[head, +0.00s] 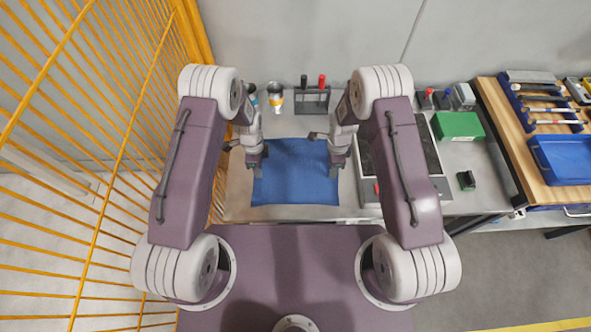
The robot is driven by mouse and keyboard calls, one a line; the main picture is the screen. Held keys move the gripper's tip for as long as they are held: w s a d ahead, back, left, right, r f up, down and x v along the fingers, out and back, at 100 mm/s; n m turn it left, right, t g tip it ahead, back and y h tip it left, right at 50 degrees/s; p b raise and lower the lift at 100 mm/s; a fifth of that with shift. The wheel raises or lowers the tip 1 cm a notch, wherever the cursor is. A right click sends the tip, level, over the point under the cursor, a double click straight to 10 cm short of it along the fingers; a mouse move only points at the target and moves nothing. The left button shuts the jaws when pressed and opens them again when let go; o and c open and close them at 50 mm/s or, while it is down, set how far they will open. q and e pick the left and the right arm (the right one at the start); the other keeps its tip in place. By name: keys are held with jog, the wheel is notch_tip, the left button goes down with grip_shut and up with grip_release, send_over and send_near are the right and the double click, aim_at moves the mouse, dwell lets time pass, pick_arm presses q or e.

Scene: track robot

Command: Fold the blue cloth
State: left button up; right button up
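The blue cloth (296,180) lies spread out on the grey worktable in the head view, roughly rectangular, with slight ripples at its far edge. My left gripper (257,172) is over the cloth's left edge. My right gripper (335,170) is over the cloth's right edge. Both grippers point down, and their fingertips are small and partly hidden, so I cannot tell whether they touch or grip the cloth.
A dark rack (312,100) with red-topped tools and a can (275,96) stand at the back. A dark tray (425,150) lies right of the cloth. A green box (458,126) is further right. A yellow fence (100,130) stands at left.

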pick_arm(q)
jog(key=shift+a, duration=0.15)
pick_arm(e)
jog(key=shift+a, duration=0.1)
pick_arm(q)
jog(key=shift+f, duration=0.1)
pick_arm(e)
jog(key=shift+f, duration=0.1)
pick_arm(q)
jog(key=shift+f, duration=0.1)
jog(key=shift+c, duration=0.3)
pick_arm(e)
jog(key=shift+f, duration=0.15)
jog(key=shift+c, duration=0.3)
pick_arm(q)
jog(key=shift+c, duration=1.2)
pick_arm(e)
jog(key=shift+c, duration=1.2)
pick_arm(q)
grip_shut()
pick_arm(e)
grip_shut()
jog(key=shift+r, duration=0.2)
